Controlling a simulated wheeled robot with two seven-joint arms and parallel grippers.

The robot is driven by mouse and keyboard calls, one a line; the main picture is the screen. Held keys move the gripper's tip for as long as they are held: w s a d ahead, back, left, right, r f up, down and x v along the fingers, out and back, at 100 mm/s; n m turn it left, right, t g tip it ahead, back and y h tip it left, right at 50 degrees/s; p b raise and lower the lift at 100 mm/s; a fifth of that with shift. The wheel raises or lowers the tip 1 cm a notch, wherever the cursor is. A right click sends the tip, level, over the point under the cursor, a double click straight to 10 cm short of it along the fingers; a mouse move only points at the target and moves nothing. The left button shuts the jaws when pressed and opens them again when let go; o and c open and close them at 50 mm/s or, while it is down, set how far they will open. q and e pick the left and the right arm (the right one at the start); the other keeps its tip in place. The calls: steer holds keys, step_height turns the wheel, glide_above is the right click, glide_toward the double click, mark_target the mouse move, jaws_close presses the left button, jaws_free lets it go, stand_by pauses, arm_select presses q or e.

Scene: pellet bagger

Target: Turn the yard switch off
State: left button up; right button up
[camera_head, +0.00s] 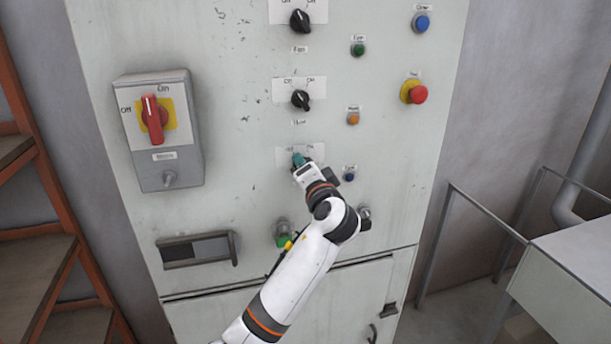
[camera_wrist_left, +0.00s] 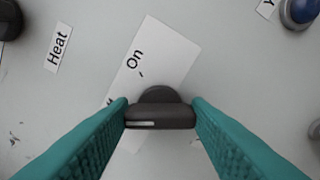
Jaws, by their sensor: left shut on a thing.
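The lowest rotary switch on the grey panel is a dark knob (camera_wrist_left: 160,112) on a white plate (camera_wrist_left: 160,55) marked "On"; another marking on it is mostly hidden by a finger. My left gripper (camera_head: 299,160) is at this switch in the head view. In the left wrist view its teal fingers (camera_wrist_left: 160,116) are shut on the knob's bar, one on each side. A short white line shows on the bar's left part. The name label of this switch cannot be read. My right gripper is not in view.
The Heat switch (camera_head: 300,99) and Fan switch (camera_head: 300,20) are above. A small blue button (camera_head: 349,177) sits close to the right of my gripper. A red-handled main switch (camera_head: 153,118) is at left, a red mushroom button (camera_head: 415,93) at right. A railing (camera_head: 480,210) stands at right.

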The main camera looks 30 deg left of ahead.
arm_select(q)
steer(key=shift+f, duration=0.1)
stand_by(0.3)
steer(key=o, duration=1)
steer(key=shift+s+d, duration=0.1)
steer(key=shift+d, duration=0.05)
steer(key=shift+b+v, duration=1.9)
steer(key=shift+v, duration=4)
